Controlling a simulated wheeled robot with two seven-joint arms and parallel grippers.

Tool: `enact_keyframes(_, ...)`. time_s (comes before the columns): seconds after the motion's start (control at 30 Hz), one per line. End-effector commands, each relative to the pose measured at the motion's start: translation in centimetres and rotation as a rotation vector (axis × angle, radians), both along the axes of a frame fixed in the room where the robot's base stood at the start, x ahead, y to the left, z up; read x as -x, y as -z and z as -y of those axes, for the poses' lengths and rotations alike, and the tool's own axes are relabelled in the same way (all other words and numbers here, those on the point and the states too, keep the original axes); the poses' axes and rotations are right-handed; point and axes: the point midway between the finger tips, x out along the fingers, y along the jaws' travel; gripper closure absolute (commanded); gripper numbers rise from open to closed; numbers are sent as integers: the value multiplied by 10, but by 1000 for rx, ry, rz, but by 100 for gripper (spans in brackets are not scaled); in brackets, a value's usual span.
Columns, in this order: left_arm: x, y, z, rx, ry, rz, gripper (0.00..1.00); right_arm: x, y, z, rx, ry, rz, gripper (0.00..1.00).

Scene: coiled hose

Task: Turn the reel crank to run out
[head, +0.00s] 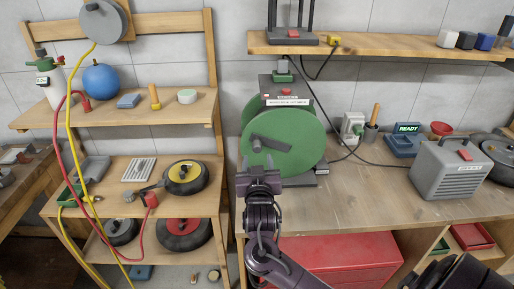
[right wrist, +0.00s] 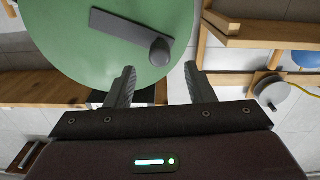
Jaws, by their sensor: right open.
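The green hose reel (head: 300,158) stands on the wooden bench. Its grey crank (head: 283,145) lies across the front face, with a rounded knob (head: 256,146) at the left end. My right gripper (head: 258,174) is just below and in front of the knob. In the right wrist view the gripper (right wrist: 160,69) has its fingers spread, with nothing between them. The crank arm (right wrist: 120,26) and its knob (right wrist: 160,50) show ahead of the fingertips, apart from them. My left gripper is out of view.
A grey box (head: 448,175) and a unit reading READY (head: 405,143) stand on the bench to the right. A black cable runs beside the reel. The wooden shelf rack (head: 150,113) at left holds a blue ball (head: 101,80) and hoses. Bare bench (head: 360,195) lies right of the gripper.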

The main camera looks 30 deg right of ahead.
Motion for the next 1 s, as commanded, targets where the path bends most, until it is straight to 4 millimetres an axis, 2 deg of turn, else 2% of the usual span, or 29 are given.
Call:
enact_keyframes(0.4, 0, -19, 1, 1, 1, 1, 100, -52, -2, 33, 2, -1, -1, 51)
enact_keyframes(0.8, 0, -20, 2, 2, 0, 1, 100, -60, 0, 37, -2, -2, -1, 51)
enact_keyframes(1.0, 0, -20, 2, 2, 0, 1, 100, -59, 0, 37, -2, -2, -1, 78)
